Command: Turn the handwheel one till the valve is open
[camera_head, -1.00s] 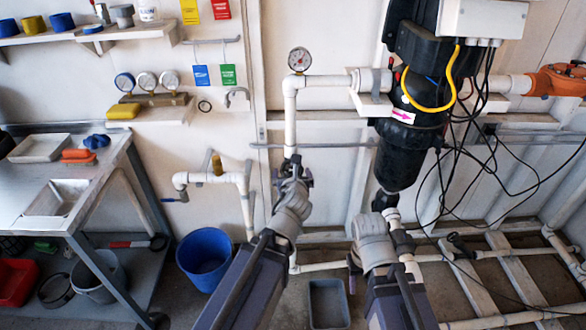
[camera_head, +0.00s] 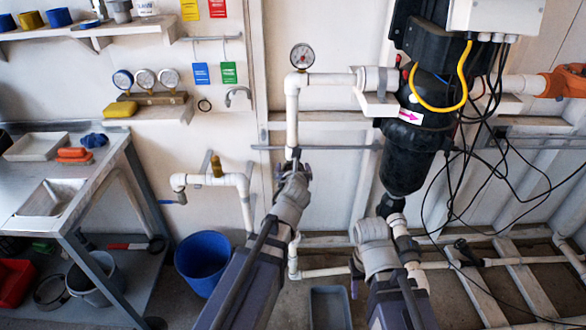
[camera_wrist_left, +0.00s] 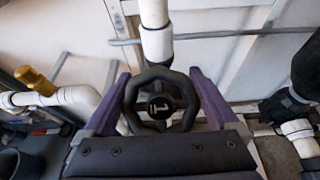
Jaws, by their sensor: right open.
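Handwheel one (camera_wrist_left: 160,99) is a dark, lobed wheel marked "1" on its hub, below a white vertical pipe in the left wrist view. My left gripper (camera_wrist_left: 161,85) has its two purple fingers spread on either side of the wheel, with the wheel between them. They look open, with little room at the rim. In the head view my left gripper (camera_head: 293,172) is at the foot of the gauge pipe and mostly hides the wheel. My right gripper (camera_head: 356,276) is low in front of the reactor, partly hidden by its own wrist.
The black reactor (camera_head: 408,160) with a yellow cable and loose black wires is right of my left gripper. A pressure gauge (camera_head: 302,56) tops the white pipe. A blue bucket (camera_head: 203,262) and grey bin (camera_head: 330,308) stand on the floor. A metal bench (camera_head: 90,200) is left.

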